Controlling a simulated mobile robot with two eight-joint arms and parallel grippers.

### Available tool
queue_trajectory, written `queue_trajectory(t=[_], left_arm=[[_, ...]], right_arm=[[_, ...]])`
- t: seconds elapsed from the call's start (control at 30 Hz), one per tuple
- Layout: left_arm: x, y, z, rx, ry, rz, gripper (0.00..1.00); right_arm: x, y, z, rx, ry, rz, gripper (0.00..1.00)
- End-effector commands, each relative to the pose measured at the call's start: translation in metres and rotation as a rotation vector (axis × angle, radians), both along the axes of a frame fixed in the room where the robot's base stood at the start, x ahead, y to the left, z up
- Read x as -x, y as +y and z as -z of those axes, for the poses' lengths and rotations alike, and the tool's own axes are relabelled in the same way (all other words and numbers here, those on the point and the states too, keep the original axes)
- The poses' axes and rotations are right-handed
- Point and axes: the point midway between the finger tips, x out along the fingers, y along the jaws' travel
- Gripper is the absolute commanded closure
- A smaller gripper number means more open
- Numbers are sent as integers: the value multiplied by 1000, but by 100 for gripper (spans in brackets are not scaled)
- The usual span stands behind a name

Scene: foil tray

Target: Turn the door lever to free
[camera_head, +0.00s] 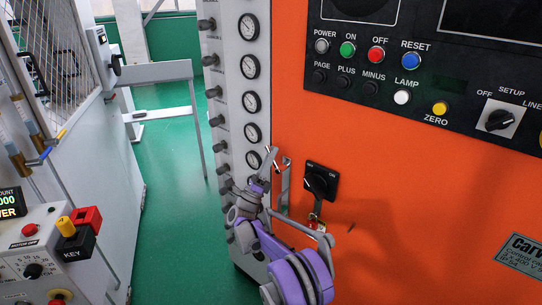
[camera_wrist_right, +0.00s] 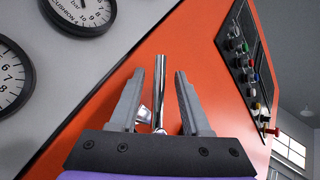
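The door lever (camera_wrist_right: 159,90) is a slim chrome handle on the orange cabinet front. In the right wrist view it stands between the two grey fingers of my right gripper (camera_wrist_right: 160,100), with a gap on either side. My right gripper is open. In the head view the gripper (camera_head: 272,162) is at the orange cabinet's left edge, at the chrome lever (camera_head: 285,188), which it partly hides. The lever looks roughly upright there. My left gripper is not in view.
A black rotary switch (camera_head: 320,183) with a red tag or lock below it sits just right of the lever. A white gauge panel (camera_head: 228,130) with knobs stands to the left. A button panel (camera_head: 430,70) is above. Green floor (camera_head: 175,200) is clear further left.

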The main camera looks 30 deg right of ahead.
Motion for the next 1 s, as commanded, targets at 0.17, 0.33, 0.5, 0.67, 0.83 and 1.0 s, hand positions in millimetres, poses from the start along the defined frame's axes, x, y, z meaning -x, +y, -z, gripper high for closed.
queue_trajectory(t=[0.17, 0.33, 0.5, 0.67, 0.83, 1.0], left_arm=[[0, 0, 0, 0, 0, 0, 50], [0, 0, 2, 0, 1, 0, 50], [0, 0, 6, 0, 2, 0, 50], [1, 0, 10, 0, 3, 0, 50], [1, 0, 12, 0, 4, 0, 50], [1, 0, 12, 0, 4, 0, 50]], right_arm=[[0, 0, 0, -1, 1, 0, 53], [2, 7, 9, 0, 1, -1, 53], [8, 27, 34, -1, 1, -3, 53], [15, 47, 59, 0, 1, -2, 53], [20, 62, 76, 0, 2, -1, 53], [22, 67, 82, 0, 1, 1, 53]])
